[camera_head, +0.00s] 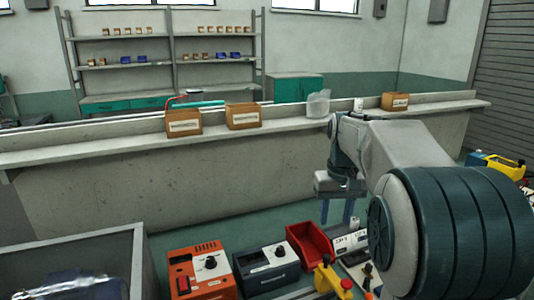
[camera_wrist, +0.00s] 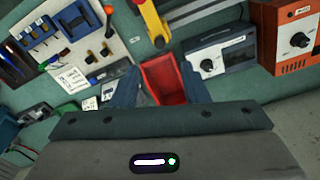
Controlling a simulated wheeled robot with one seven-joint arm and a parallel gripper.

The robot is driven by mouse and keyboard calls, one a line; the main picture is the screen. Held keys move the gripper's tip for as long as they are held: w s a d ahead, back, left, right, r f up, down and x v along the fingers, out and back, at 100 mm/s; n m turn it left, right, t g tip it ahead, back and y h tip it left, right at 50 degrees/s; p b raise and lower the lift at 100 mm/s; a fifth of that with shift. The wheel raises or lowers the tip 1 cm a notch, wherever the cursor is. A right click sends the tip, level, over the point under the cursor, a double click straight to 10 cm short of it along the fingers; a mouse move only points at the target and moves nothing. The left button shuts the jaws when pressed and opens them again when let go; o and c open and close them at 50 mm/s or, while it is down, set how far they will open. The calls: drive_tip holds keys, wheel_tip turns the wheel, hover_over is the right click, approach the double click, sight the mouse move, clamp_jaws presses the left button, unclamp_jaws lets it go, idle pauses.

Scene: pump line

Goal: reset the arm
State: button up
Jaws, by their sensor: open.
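My gripper (camera_head: 338,212) hangs from my arm in the right half of the head view, fingers pointing down. Its two blue fingers are apart, with nothing seen between them. In the wrist view my gripper (camera_wrist: 157,92) shows at the lower middle, with a red bin (camera_wrist: 164,74) beyond and below the fingers. My arm hides part of the floor-side equipment at the right.
An orange device (camera_head: 202,270) and a dark blue-grey device (camera_head: 267,268) stand left of the red bin. A grey open container (camera_head: 80,250) is at the lower left. A long ledge (camera_head: 250,143) behind carries cardboard boxes (camera_head: 184,122). A tool board (camera_wrist: 75,45) lies at the wrist view's upper left.

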drive_tip(key=s+a+f+t, duration=0.1)
drive_tip(key=s+f, duration=0.3)
drive_tip(key=s, duration=0.6)
drive_tip(key=s+a+f+t, duration=0.1)
drive_tip(key=s+a+f, duration=0.3)
drive_tip(key=s, duration=0.7)
drive_tip(key=shift+t, duration=0.3)
drive_tip(key=shift+s+f, duration=0.2)
drive_tip(key=shift+s, duration=0.1)
drive_tip(key=shift+c, duration=0.5)
